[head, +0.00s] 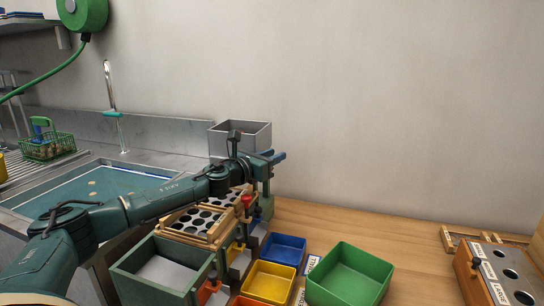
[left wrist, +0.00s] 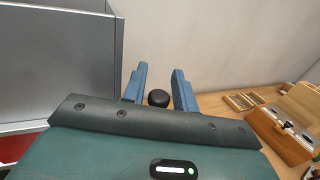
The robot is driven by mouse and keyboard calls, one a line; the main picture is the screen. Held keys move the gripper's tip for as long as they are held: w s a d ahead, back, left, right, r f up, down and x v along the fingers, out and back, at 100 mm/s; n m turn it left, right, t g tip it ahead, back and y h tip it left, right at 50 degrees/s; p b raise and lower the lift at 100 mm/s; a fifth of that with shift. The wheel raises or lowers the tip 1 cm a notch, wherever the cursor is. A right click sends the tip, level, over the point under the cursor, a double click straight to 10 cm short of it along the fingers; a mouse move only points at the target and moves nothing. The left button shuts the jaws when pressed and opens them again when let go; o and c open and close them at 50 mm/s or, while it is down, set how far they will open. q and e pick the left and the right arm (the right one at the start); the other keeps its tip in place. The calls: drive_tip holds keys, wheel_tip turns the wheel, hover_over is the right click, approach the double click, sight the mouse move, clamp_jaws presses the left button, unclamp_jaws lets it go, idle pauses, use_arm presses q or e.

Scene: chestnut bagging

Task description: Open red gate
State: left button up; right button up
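My left gripper (head: 271,157) reaches over the back end of the sorting stand, beside the grey metal bin. In the left wrist view its two blue fingers (left wrist: 158,88) are apart. A round black knob (left wrist: 158,98) shows between or just beyond them; I cannot tell whether they touch it. An orange-red gate piece (head: 208,289) sits low at the stand's front end, far from the gripper. A yellow gate piece (head: 235,249) is farther back. A small red knob (head: 247,201) stands upright near the perforated wooden tray (head: 201,222), below the gripper. My right gripper is out of view.
A grey metal bin (head: 240,138) stands at the back. Blue (head: 284,249), yellow (head: 269,282) and green (head: 349,275) trays lie right of the stand. A sink (head: 62,173) is at left. A wooden block with holes (head: 500,271) is at right.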

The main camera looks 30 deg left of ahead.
use_arm(q)
drive_tip(key=shift+c, duration=0.3)
clamp_jaws()
